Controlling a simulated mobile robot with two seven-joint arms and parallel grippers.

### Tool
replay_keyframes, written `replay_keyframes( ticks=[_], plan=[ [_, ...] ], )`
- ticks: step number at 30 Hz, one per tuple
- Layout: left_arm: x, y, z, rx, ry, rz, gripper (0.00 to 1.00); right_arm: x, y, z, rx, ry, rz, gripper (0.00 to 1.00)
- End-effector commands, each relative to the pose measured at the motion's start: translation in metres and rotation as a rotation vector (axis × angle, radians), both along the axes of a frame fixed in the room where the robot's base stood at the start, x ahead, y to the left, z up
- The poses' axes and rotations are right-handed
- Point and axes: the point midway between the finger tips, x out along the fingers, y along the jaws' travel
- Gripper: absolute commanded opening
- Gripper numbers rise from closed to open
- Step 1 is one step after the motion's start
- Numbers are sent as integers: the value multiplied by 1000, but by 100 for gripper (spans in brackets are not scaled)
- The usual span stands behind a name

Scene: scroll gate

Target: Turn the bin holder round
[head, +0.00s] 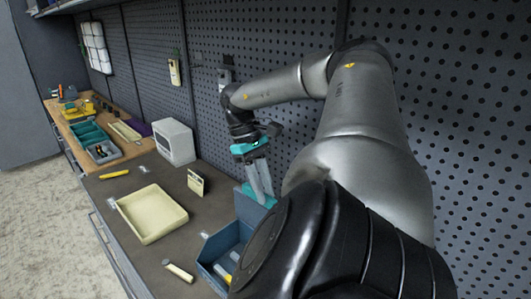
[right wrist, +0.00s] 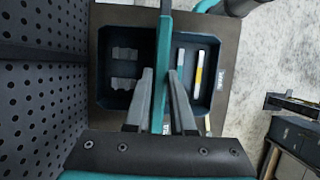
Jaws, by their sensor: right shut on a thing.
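The bin holder (head: 222,241) is a dark blue two-part tray with a raised teal middle handle, on the dark bench at the front. My arm hides its right part in the head view. In the right wrist view the handle (right wrist: 163,45) stands between the two compartments of the bin holder (right wrist: 103,75). My right gripper (head: 262,190) is above the holder, its fingers pointing down. In the wrist view its fingers (right wrist: 161,75) are shut on the handle from both sides. My left gripper is not in view.
A cream tray (head: 147,232), a small cream card stand (head: 198,184) and a white box (head: 175,141) are on the bench left of the holder. A white-handled tool (head: 179,271) lies near the front edge. The pegboard wall (head: 270,60) stands close behind my arm.

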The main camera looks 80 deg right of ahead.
Motion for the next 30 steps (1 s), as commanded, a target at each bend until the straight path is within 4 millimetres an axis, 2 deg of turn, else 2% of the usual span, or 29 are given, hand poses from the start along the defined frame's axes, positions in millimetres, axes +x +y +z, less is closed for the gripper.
replay_keyframes(
  ticks=[13, 14, 21, 30],
  plan=[
    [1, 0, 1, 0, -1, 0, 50, 0, -1, 1, -3, -1, 10, 0],
    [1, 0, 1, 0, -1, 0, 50, 0, -1, 1, -3, -1, 10, 25],
    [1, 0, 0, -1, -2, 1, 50, 0, 0, 0, -2, 0, 7, 52],
    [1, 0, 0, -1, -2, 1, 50, 1, 0, 1, 0, 0, 7, 52]
  ],
)
